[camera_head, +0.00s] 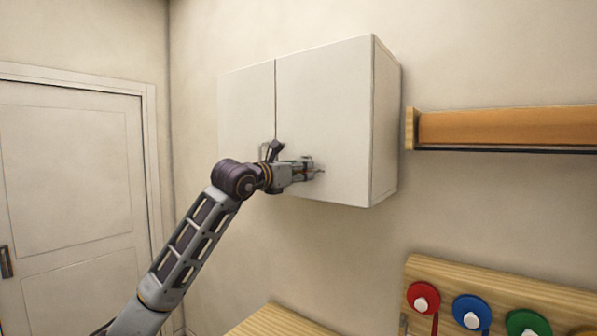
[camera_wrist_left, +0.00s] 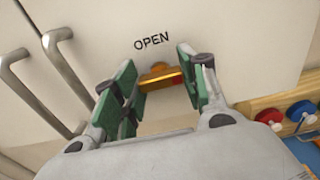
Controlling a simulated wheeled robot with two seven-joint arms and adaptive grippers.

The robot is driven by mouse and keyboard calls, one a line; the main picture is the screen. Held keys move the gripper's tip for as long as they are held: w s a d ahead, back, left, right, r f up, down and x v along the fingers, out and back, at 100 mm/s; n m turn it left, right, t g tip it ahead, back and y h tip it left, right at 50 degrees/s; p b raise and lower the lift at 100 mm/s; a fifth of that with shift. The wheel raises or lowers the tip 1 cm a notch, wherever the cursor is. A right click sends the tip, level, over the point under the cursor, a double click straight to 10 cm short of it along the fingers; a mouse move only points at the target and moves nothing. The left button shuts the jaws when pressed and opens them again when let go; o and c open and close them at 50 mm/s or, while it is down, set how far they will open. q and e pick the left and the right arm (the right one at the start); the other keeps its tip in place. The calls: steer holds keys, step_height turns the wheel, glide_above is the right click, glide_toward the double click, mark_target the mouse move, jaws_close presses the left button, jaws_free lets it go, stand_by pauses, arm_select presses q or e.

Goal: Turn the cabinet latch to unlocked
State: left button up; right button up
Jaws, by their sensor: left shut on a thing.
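The white wall cabinet (camera_head: 330,95) has two doors, both closed. In the left wrist view, a small brass-coloured latch (camera_wrist_left: 162,77) sits on the door just below the printed word OPEN (camera_wrist_left: 152,42). My left gripper (camera_wrist_left: 162,82) is shut on the latch, its green finger pads on either side of it. In the head view, my left gripper (camera_head: 314,169) is at the lower part of the right door and hides the latch. The full angle of the latch is hard to tell. My right gripper is in neither view.
Two metal bar handles (camera_wrist_left: 60,65) stand out from the doors left of the latch. A wooden shelf (camera_head: 505,126) is on the wall to the right. Below it is a wooden board (camera_head: 450,275) with several coloured discs. A door (camera_head: 70,190) is at the left.

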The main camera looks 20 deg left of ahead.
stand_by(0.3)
arm_select(q)
steer(key=n+b, duration=0.3)
steer(key=n, duration=0.2)
steer(key=n+b, duration=0.3)
steer(key=n, duration=0.3)
steer(key=n+b, duration=0.3)
steer(key=n, duration=0.3)
steer(key=shift+w+a+f, duration=0.1)
steer(key=shift+f, duration=0.15)
steer(key=shift+n, duration=0.5)
